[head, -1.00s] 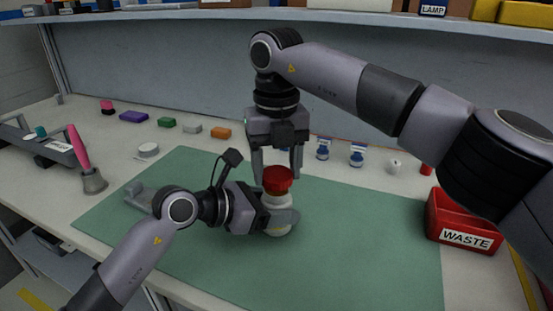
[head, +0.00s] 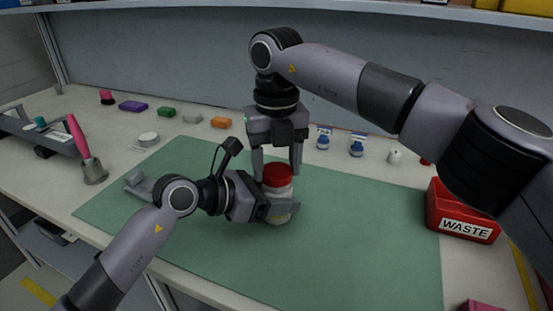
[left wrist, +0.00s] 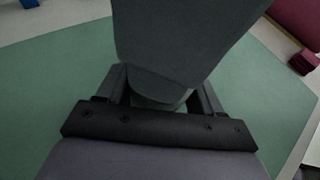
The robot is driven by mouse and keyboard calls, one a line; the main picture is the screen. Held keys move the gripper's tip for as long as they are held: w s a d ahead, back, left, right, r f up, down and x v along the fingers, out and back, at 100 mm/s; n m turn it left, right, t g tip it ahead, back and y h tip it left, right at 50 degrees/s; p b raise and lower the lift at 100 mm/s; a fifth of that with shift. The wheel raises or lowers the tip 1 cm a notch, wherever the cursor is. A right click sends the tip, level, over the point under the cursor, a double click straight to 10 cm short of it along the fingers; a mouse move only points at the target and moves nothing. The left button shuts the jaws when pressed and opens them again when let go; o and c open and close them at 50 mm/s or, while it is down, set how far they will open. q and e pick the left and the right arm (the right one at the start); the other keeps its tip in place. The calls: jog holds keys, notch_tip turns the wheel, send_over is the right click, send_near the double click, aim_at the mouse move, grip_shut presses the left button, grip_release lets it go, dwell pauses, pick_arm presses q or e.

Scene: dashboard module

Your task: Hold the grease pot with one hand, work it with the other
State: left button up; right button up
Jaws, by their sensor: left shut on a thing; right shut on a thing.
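The grease pot (head: 281,213) is a pale jar with a red lid (head: 278,176), standing upright over the green mat (head: 370,235). My left gripper (head: 284,206) comes in from the left and is shut on the jar's body, below the lid. My right gripper (head: 277,170) points straight down from above, with its fingers on either side of the red lid, shut on it. In the left wrist view, dark gripper parts hide nearly all of the pot. Whether the pot's base touches the mat is unclear.
A red WASTE bin (head: 463,213) stands at the right. Small blue-and-white bottles (head: 357,146) stand behind the mat. Coloured blocks (head: 221,122) line the back left. A pink-handled brush (head: 88,157) stands at the left. The mat's right half is clear.

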jog(key=shift+f, duration=0.6)
dwell(0.3)
jog(key=o, duration=1.1)
jog(key=shift+s+a, duration=0.1)
jog(key=shift+a, duration=0.05)
jog(key=shift+a, duration=0.15)
jog(key=shift+r, duration=2.4)
jog(key=shift+c, duration=0.4)
